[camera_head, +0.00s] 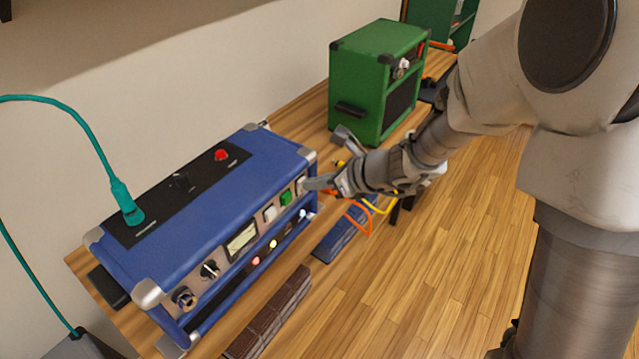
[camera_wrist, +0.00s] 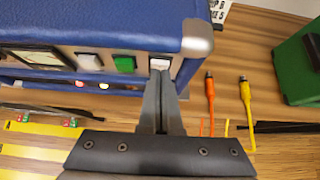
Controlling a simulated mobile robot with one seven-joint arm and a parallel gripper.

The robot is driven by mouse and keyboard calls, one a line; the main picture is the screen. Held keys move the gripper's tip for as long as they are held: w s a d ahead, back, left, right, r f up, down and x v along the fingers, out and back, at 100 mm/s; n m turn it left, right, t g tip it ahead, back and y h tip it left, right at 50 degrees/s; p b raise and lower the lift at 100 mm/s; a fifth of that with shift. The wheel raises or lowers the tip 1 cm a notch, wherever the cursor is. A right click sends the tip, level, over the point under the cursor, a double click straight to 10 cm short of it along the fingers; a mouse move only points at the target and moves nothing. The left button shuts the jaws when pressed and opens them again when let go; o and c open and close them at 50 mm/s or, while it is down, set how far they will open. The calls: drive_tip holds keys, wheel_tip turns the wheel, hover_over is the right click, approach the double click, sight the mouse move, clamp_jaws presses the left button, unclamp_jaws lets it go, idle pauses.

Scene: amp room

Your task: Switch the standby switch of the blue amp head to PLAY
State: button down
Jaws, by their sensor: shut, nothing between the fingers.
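The blue amp head (camera_head: 205,190) stands on a wooden bench, its front panel facing right and down in the head view. Its panel has a meter, a white rocker (camera_wrist: 89,62), a green rocker (camera_wrist: 124,64) and, at the right end, a white rocker with reddish marks (camera_wrist: 160,64). Which one is the standby switch cannot be read. My gripper (camera_head: 309,184) is shut and empty, its fingertips at the right-end white rocker; it also shows in the wrist view (camera_wrist: 160,77). The fingertips cover its lower part. Whether they touch it is unclear.
A green amp (camera_head: 375,75) stands farther back on the bench. Orange (camera_wrist: 211,105) and yellow (camera_wrist: 246,105) cables lie right of my fingers. A teal cable (camera_head: 92,150) plugs into the blue amp's top. Brown (camera_head: 270,315) and blue (camera_head: 343,235) flat items lie in front.

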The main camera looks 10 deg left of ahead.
drive_tip(key=shift+w+a+r, duration=0.15)
drive_tip(key=shift+a, duration=0.2)
drive_tip(key=shift+r+p, duration=0.65)
drive_tip(key=shift+r, duration=0.15)
drive_tip(key=shift+d, duration=0.1)
